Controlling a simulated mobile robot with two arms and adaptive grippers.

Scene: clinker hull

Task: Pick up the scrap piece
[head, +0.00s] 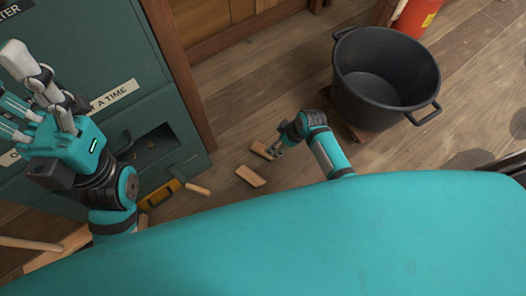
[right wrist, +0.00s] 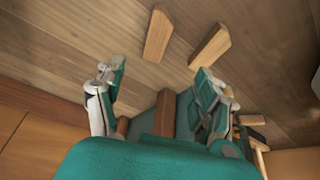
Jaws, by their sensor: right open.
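Two light wood scrap pieces lie on the plank floor in the head view. One piece (head: 250,176) lies nearer to me; the other (head: 262,150) is beside my right gripper (head: 277,149). In the right wrist view the two pieces (right wrist: 158,34) (right wrist: 210,46) lie beyond the open fingers, not between them. My right gripper (right wrist: 160,88) is open and empty, low over the floor; its fingertips are small in the head view. My left gripper (head: 22,95) is raised at the left, fingers spread and empty, in front of the teal cabinet.
The teal cabinet (head: 105,50) with a dark opening stands left of the pieces. A yellow tool (head: 160,194) and wooden handle lie at its foot. A large black pot (head: 385,75) stands behind my right arm, and a red bucket (head: 418,18) is farther back.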

